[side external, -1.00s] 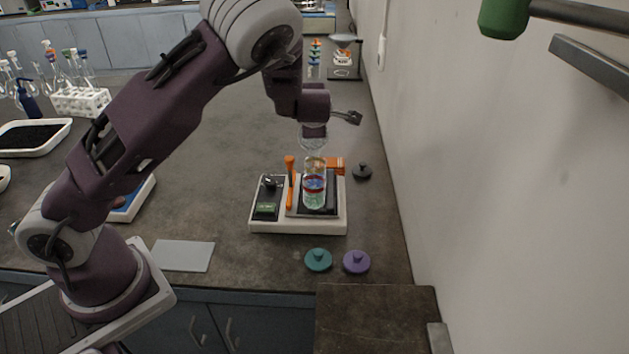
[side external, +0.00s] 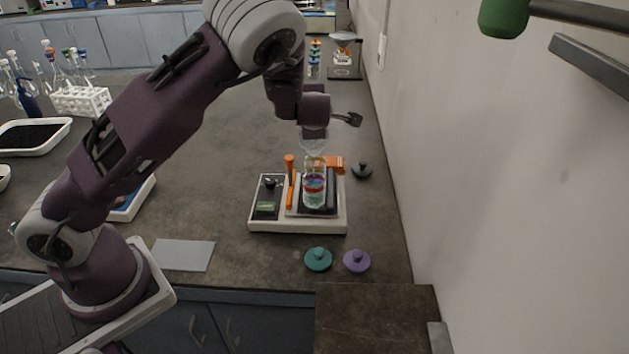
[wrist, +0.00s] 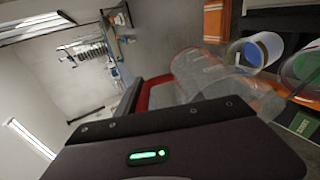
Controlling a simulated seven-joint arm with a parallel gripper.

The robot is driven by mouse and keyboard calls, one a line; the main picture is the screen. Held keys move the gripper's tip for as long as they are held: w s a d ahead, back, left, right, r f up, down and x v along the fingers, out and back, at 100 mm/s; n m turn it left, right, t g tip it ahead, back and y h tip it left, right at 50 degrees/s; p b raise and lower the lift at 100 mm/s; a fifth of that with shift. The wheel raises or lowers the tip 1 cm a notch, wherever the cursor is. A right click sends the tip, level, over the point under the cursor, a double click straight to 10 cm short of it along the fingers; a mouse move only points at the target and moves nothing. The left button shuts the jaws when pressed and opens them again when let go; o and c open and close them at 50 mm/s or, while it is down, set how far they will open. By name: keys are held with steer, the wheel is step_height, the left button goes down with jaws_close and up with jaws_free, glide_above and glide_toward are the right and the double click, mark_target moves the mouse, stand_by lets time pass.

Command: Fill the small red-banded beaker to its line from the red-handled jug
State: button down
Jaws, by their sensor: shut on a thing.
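My gripper (side external: 313,131) is shut on the red handle (wrist: 160,94) of a clear jug (wrist: 199,72). In the side view the jug (side external: 313,147) hangs tilted just above clear vessels on the apparatus. A clear vessel with a red band (side external: 314,184) stands upright there, with blue and green showing around the band. In the wrist view a small pale-rimmed vessel with blue inside (wrist: 261,48) is close to the jug's far end. Overlapping clear walls hide the liquid levels and the fill line; I cannot tell whether anything is flowing.
The white-based apparatus (side external: 255,224) has an orange lever (side external: 290,180) and an orange part (side external: 335,163) close to the vessels. Teal (side external: 318,259), purple (side external: 356,261) and black (side external: 362,170) lids lie around it. The wall is to the right; open bench lies left.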

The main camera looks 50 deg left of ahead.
stand_by(0.3)
steer(key=shift+w+a+r+h, duration=0.15)
steer(key=shift+a+h, duration=0.05)
steer(key=shift+h, duration=0.1)
steer(key=shift+w+a+f+g+h, duration=0.2)
steer(key=shift+g+h, duration=0.5)
steer(key=shift+g, duration=0.1)
steer(key=shift+f+g+h, duration=0.2)
steer(key=shift+g+h, duration=0.2)
steer(key=shift+h, duration=0.1)
steer(key=w+a+f+g+h, duration=0.3)
steer(key=f+g+h, duration=0.1)
steer(key=g+h, duration=0.1)
steer(key=shift+a+f+h+b, duration=0.25)
steer(key=shift+h+b, duration=0.2)
steer(key=shift+h, duration=0.25)
